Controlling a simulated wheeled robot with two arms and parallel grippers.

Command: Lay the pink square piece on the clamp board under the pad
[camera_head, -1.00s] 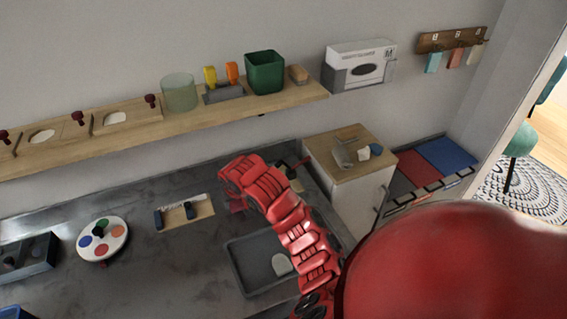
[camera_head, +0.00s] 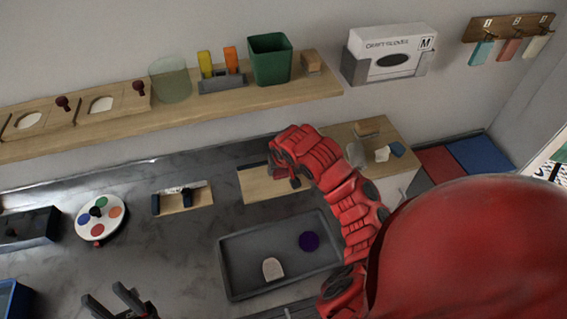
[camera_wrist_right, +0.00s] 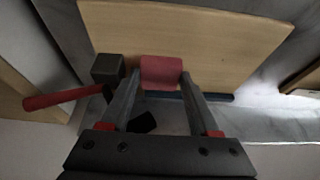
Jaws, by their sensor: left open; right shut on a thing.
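My right gripper (camera_wrist_right: 161,88) is shut on the pink square piece (camera_wrist_right: 161,72), which shows between its fingertips in the right wrist view. The wooden clamp board (camera_wrist_right: 200,30) fills the space just beyond the piece. Whether the piece touches the board I cannot tell. A dark block (camera_wrist_right: 107,68), seemingly the clamp's pad, is just left of the piece, with a red handle (camera_wrist_right: 62,97) beside it. In the head view the clamp board (camera_head: 258,187) lies on the counter; my red right arm hides the piece and most of the clamp. My left gripper (camera_head: 122,300) is open and empty at the bottom edge.
A grey tray (camera_head: 232,270) holds a pale arched piece (camera_head: 272,268) and a purple disc (camera_head: 309,241). A small board with dark blocks (camera_head: 200,196) and a round colour palette (camera_head: 100,217) stand left. A wooden shelf (camera_head: 220,103) runs behind.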

